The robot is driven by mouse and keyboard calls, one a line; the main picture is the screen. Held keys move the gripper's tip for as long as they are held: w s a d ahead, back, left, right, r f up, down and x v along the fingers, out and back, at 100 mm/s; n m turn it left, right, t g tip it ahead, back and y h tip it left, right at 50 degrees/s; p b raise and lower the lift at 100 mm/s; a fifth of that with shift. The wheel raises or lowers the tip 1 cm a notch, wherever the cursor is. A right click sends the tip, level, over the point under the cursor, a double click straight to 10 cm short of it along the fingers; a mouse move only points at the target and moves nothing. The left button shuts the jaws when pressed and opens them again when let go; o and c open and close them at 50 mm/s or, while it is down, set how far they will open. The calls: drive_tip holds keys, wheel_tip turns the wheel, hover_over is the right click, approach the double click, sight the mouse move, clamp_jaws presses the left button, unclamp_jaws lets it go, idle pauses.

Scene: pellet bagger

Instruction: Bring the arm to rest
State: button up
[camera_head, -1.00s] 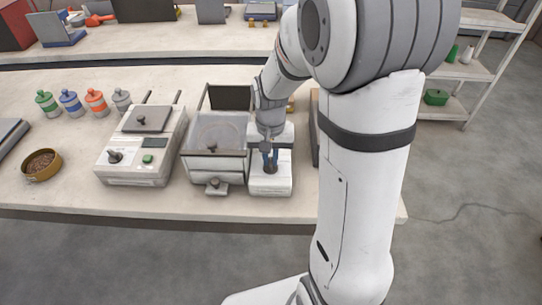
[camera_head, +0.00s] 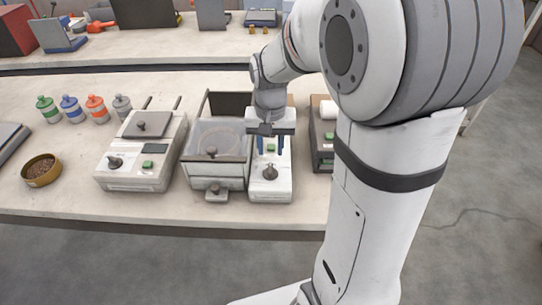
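My gripper (camera_head: 270,148) hangs above a small white device (camera_head: 271,188) on the near bench. Its two blue fingers are spread apart with nothing visible between them. The device has a dark knob on its front part and a green button, seen between the fingers. The fingers look apart from the knob. My arm fills the right part of the view and hides what is behind it.
Left of the device stand a clear-walled bin (camera_head: 216,172) with a dark open lid and a white machine (camera_head: 138,170) with a knob. A grey box (camera_head: 322,150) stands close on the right. Several capped bottles (camera_head: 95,109) and a pellet bowl (camera_head: 41,170) are farther left.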

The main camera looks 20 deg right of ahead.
drive_tip(key=shift+r, duration=0.7)
drive_tip(key=shift+s+r, duration=0.15)
drive_tip(key=shift+s, duration=0.05)
drive_tip(key=s+r+n+t, duration=0.1)
drive_tip(key=s+r, duration=0.1)
drive_tip(key=s, duration=0.5)
drive_tip(key=s+r+n+t, duration=0.1)
drive_tip(key=s+n, duration=0.1)
drive_tip(key=s, duration=0.5)
drive_tip(key=shift+s+r+n+t, duration=0.2)
drive_tip(key=shift+r+n+t, duration=0.1)
drive_tip(key=shift+r+t, duration=0.1)
